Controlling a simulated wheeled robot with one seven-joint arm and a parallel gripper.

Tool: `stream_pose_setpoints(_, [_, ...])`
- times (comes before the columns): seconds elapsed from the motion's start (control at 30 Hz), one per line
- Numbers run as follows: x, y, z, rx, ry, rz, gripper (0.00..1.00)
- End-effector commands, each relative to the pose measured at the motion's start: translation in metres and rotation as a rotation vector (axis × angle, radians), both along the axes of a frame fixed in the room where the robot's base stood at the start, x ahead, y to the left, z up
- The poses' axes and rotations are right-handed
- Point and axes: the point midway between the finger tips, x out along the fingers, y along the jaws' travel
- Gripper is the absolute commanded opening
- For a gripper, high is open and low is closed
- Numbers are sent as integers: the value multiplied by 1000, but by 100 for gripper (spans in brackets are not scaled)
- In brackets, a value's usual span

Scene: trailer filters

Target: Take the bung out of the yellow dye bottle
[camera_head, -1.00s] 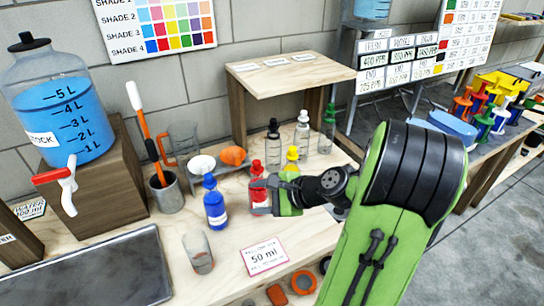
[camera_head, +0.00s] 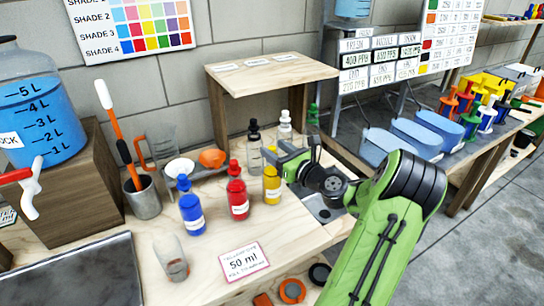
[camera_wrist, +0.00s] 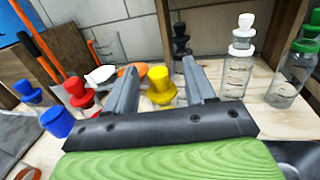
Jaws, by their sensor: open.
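The yellow dye bottle (camera_head: 272,188) stands upright on the wooden bench at the right end of the row of dye bottles. Its top is largely hidden by my gripper in the head view. In the wrist view its yellow bung (camera_wrist: 160,80) shows between my two fingers, slightly beyond them, with a visible gap on each side. My gripper (camera_head: 270,155) is open and empty, close to the bottle's top. It also shows in the wrist view (camera_wrist: 160,68), its fingers pointing towards the bung. I cannot tell how far the tips are from the bung.
The red bottle (camera_head: 237,192) stands just left of the yellow one, with the blue bottle (camera_head: 191,208) further left. Clear bottles with black (camera_head: 254,146) and white (camera_head: 285,128) tops stand behind, under a wooden shelf (camera_head: 270,75). A 50 ml card (camera_head: 244,262) lies in front.

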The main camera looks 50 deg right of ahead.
Motion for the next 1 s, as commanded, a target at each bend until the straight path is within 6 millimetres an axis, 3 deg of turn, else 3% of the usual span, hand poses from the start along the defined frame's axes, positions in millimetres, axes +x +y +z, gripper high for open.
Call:
stream_pose_setpoints(0.1, [25,0,-1,-4,0,5,54])
stream_pose_setpoints(0.2, [37,-2,0,-2,0,3,54])
stream_pose_setpoints(0.43, [39,-3,1,-1,1,1,54])
stream_pose_setpoints(0.8, [38,-3,1,-1,1,2,0])
stream_pose_setpoints(1.0, [38,-3,1,-1,1,2,0])
